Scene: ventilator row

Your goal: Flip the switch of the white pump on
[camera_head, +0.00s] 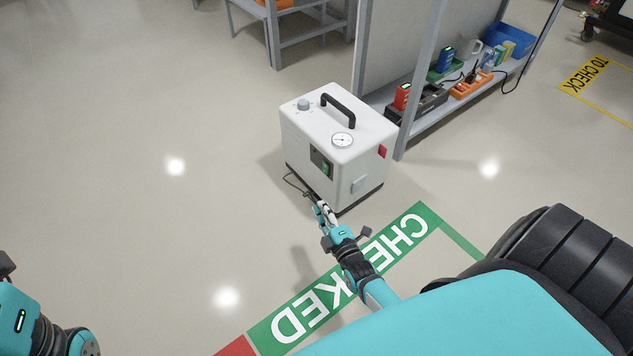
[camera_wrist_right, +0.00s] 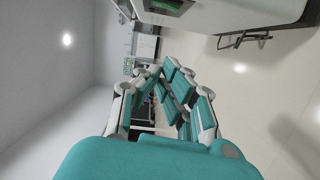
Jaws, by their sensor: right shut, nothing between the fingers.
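The white pump (camera_head: 352,165) stands upright on the floor, with a black handle, a grey knob and a round gauge on top. A dark panel with a green-lit switch (camera_head: 325,169) is on its front left face; whether the switch is on is too small to tell. My right gripper (camera_head: 320,206) is shut and empty, low in front of that face, below the panel. In the right wrist view the gripper (camera_wrist_right: 160,78) shows large, and the pump (camera_wrist_right: 235,14) lies along the top edge with part of its panel. My left gripper shows only in part at the lower left.
A green floor marking reading CHECKED (camera_head: 290,325) lies in front of the pump. A low shelf (camera_head: 425,122) with chargers and a blue bin (camera_head: 510,38) stands behind it to the right. A cable lies by the pump's base. The floor at left is clear.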

